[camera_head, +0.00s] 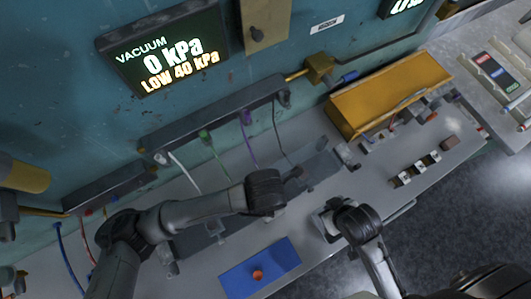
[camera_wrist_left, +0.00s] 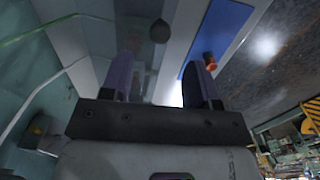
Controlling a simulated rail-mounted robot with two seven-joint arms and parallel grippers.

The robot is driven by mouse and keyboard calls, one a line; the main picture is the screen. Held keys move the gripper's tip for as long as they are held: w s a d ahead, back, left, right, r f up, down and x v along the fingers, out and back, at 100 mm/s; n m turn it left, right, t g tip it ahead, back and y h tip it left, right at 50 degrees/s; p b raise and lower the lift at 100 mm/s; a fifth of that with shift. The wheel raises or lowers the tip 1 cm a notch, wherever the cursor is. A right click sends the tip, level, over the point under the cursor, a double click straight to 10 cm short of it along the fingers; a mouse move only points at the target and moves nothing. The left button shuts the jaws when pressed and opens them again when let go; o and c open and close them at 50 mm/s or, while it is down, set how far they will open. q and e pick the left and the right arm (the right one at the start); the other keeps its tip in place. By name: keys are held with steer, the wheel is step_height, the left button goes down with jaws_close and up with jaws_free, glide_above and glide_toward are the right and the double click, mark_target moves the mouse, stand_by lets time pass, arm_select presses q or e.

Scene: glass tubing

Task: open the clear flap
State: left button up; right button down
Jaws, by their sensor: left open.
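In the left wrist view a faint see-through pane, which looks like the clear flap (camera_wrist_left: 142,62), lies beyond my left gripper (camera_wrist_left: 160,82). A dark round knob (camera_wrist_left: 159,31) shows past the fingertips, roughly between them. The two fingers are wide apart with nothing between them, and the knob is not gripped. In the head view my left arm reaches over the bench and its wrist hides most of the left gripper; the flap's edges cannot be made out there. My right gripper (camera_head: 327,222) is near the bench's front edge, and its jaws are too unclear to read.
A blue mat (camera_head: 240,284) with an orange-red piece (camera_head: 258,274) lies at the front of the bench. A yellow box (camera_head: 385,95) stands at the back right. Coloured tubes hang from a dark rail (camera_head: 215,118) on the wall. A vacuum display (camera_head: 165,50) is above.

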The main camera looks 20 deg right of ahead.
arm_select(q)
step_height(320, 180, down, 6)
steer(key=shift+f, duration=0.25)
stand_by(0.4)
jaws_close()
stand_by(0.3)
